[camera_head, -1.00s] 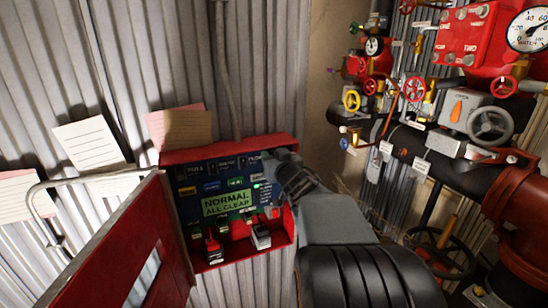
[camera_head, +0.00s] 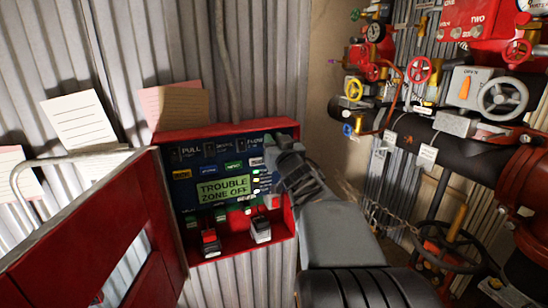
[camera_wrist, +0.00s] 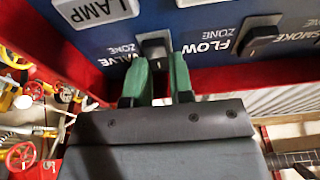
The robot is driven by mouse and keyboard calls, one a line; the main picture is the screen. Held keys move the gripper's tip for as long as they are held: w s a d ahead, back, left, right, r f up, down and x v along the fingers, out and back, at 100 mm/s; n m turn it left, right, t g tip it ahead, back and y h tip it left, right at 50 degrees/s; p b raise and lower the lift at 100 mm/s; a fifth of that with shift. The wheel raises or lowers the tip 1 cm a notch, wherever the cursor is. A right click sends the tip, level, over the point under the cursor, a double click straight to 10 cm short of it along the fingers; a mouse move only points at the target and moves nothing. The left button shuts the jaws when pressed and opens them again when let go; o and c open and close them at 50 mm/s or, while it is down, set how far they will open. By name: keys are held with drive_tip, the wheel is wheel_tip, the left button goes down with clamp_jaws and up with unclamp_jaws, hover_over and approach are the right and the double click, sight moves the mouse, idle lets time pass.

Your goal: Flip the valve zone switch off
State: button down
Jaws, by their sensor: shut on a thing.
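The valve zone switch (camera_wrist: 156,45) is a small dark rocker on the blue panel face, with "VALVE ZONE" lettering beside it in the wrist view. My gripper (camera_wrist: 158,62) has its green fingertips on either side of the switch's near end and is shut on it. In the head view my gripper (camera_head: 277,152) reaches the upper right of the red panel box (camera_head: 290,228) and hides this switch. The panel's green display (camera_head: 222,189) reads "TROUBLE ZONE OFF".
The flow zone switch (camera_wrist: 258,36) is close beside my gripper. The box's red door (camera_head: 75,225) stands open at left. Key-like parts (camera_head: 260,230) sit low in the box. Red valves and dark pipes (camera_head: 465,155) fill the right side.

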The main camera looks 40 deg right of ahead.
drive_tip(key=t+b, duration=0.1)
drive_tip(key=b, duration=0.2)
drive_tip(key=shift+f, duration=0.4)
drive_tip(key=shift+r+b, duration=0.3)
drive_tip(key=shift+b, duration=0.05)
drive_tip(key=c, duration=1)
unclamp_jaws()
drive_tip(key=shift+f, duration=0.1)
